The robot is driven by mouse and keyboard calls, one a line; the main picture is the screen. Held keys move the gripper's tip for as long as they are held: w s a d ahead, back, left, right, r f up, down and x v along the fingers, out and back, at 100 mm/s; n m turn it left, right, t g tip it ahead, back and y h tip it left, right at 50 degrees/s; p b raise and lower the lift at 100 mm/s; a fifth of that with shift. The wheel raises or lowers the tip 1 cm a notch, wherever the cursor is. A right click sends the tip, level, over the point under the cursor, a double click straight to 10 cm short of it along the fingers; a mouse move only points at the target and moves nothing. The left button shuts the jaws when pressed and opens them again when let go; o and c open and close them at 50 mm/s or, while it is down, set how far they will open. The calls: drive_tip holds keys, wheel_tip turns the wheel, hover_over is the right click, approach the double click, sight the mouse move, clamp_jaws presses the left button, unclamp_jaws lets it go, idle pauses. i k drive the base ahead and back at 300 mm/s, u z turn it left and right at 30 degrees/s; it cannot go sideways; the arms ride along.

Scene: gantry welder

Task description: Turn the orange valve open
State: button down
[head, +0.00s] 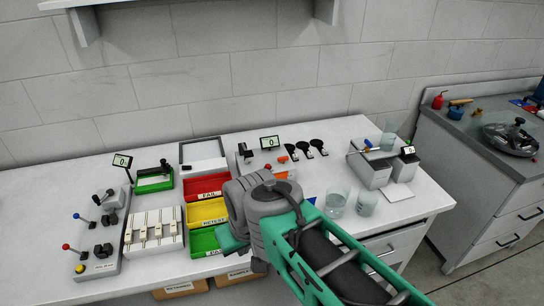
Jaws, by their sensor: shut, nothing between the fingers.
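A small orange handle (283,159), which looks like the orange valve, sits on a light panel toward the back of the white bench. A red knob (269,167) is close to its left. The handle is small, and I cannot tell how far it is turned. My teal and grey arm reaches in from the lower right, and its grey joint is in front of the handle in the picture, hiding part of the panel. The fingers of my gripper cannot be made out; they are hidden behind the arm or out of frame.
Red, yellow and green bins (205,212) stand left of my arm. Switch boxes with levers (103,225) are at the far left. Glass beakers (337,203) and a grey box (370,170) stand to the right. A shelf (85,20) hangs on the wall.

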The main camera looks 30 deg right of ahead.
sight(283, 159)
drive_tip(key=u, duration=0.55)
drive_tip(key=k, duration=0.9)
drive_tip(key=z, duration=1)
drive_tip(key=i, duration=0.5)
